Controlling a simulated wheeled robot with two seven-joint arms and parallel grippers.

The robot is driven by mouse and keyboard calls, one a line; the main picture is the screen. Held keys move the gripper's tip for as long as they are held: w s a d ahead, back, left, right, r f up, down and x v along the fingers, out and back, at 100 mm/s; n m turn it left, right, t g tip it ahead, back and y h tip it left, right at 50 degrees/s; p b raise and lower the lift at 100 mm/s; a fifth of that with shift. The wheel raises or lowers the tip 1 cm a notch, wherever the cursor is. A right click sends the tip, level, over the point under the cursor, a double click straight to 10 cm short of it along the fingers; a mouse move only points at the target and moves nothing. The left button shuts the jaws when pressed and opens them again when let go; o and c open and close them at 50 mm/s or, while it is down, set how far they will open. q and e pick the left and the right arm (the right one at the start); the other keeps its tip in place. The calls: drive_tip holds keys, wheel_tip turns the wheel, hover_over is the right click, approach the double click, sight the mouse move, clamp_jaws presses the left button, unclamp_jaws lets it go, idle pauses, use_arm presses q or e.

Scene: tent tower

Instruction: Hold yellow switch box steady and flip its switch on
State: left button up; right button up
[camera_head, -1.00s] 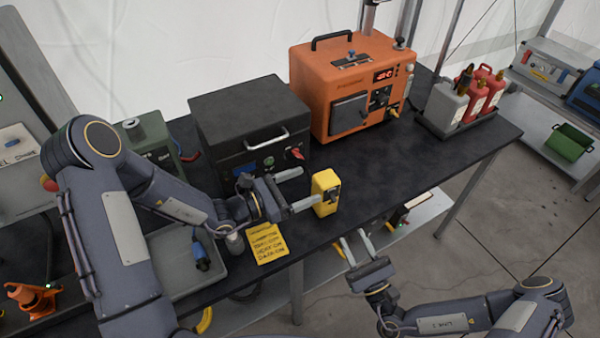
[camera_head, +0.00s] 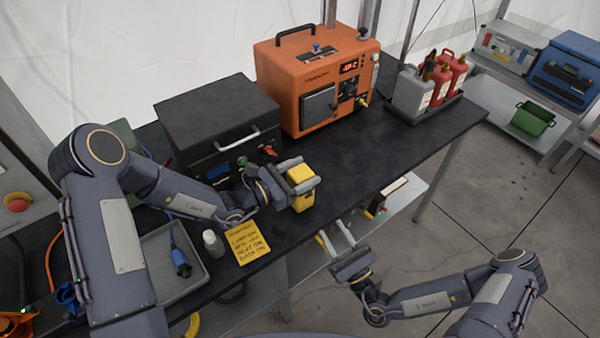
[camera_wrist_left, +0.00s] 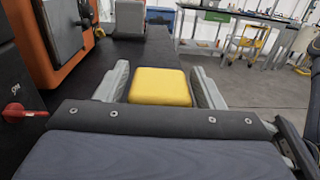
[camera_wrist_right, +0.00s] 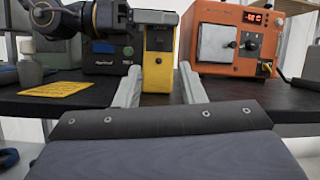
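The yellow switch box (camera_head: 301,201) stands upright on the dark table near its front edge. My left gripper (camera_head: 309,170) has one finger on each side of it, near its top. In the left wrist view, the box (camera_wrist_left: 160,87) nearly fills the space between the fingers; firm contact cannot be made out. In the right wrist view, the box (camera_wrist_right: 157,75) shows a dark front panel (camera_wrist_right: 160,38), partly covered by a left finger; the switch position is unclear. My right gripper (camera_head: 330,230) is open and empty, in front of the table edge and apart from the box.
A black case (camera_head: 215,115) with a handle stands behind the left gripper. An orange unit (camera_head: 290,70) and a tray of bottles (camera_head: 425,112) stand farther right. The table right of the box is clear.

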use_arm(q)
drive_tip(key=c, duration=0.7)
drive_tip(key=shift+c, duration=0.5)
use_arm(e)
drive_tip(key=shift+c, duration=0.6)
drive_tip(key=shift+w+d+r+g+h, duration=0.1)
drive_tip(key=shift+r+g+h, duration=0.2)
drive_tip(key=shift+r+g, duration=0.15)
drive_tip(key=c, duration=0.5)
drive_tip(key=shift+d+r+m+g+h, duration=0.1)
drive_tip(key=shift+r+m+g+h, duration=0.2)
drive_tip(key=shift+m+g, duration=0.2)
clamp_jaws()
drive_tip(key=shift+s+d+r+m+g+h, duration=0.1)
drive_tip(key=shift+s+r+m+g+h, duration=0.1)
drive_tip(key=shift+s+m+g+h, duration=0.35)
